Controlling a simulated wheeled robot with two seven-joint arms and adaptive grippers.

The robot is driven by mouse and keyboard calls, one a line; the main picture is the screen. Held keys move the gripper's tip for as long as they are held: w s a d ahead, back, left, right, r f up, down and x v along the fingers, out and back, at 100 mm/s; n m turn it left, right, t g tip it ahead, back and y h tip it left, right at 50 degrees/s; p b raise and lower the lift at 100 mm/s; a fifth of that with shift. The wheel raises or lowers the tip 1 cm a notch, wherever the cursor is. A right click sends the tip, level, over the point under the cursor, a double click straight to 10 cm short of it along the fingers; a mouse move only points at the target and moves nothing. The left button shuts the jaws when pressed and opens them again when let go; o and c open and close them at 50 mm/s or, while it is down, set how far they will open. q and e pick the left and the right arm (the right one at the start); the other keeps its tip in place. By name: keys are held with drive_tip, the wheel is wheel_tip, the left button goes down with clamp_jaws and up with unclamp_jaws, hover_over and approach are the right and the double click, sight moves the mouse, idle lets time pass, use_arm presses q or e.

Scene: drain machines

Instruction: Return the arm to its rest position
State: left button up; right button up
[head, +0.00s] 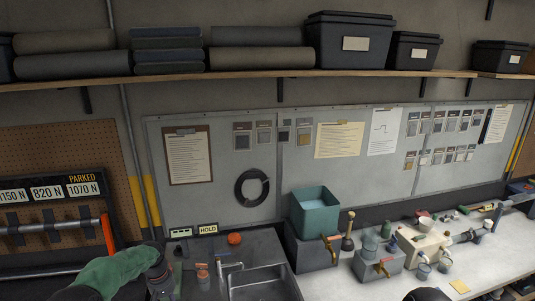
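An arm with a green sleeve, which looks like my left arm (112,269), shows at the bottom left. It ends in a dark grey wrist part (156,264) beside the left end of the sink counter. No fingertips show there, so I cannot tell whether the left gripper is open or shut, or holds anything. A dark rounded shape (427,294) at the bottom edge, right of centre, may be part of my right arm. My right gripper is not in view.
A metal sink (262,283) with an orange object (234,239) behind it lies right of the wrist. A teal bin (314,211) stands on a grey block. Brass taps, cups and a beige machine (424,244) crowd the white counter (490,262). A rack with an orange-ended bar (107,235) stands left.

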use_arm(q)
drive_tip(key=s+d+f+m+h+b, duration=0.1)
drive_tip(key=s+d+f+b, duration=0.45)
drive_tip(key=f, duration=0.65)
drive_tip(key=s+d+f+m+h+b, duration=0.1)
drive_tip(key=s+d+f+b, duration=0.1)
drive_tip(key=s+d+f, duration=0.7)
drive_tip(key=s+d+f+b, duration=0.4)
drive_tip(key=s+f, duration=0.4)
drive_tip(key=s, duration=0.1)
drive_tip(key=s+d+f+m+h+b, duration=0.1)
drive_tip(key=s+d+f+b, duration=0.4)
drive_tip(key=s, duration=0.5)
wheel_tip(320, 180, down, 3)
drive_tip(key=shift+s+r, duration=0.15)
drive_tip(key=shift+s, duration=0.1)
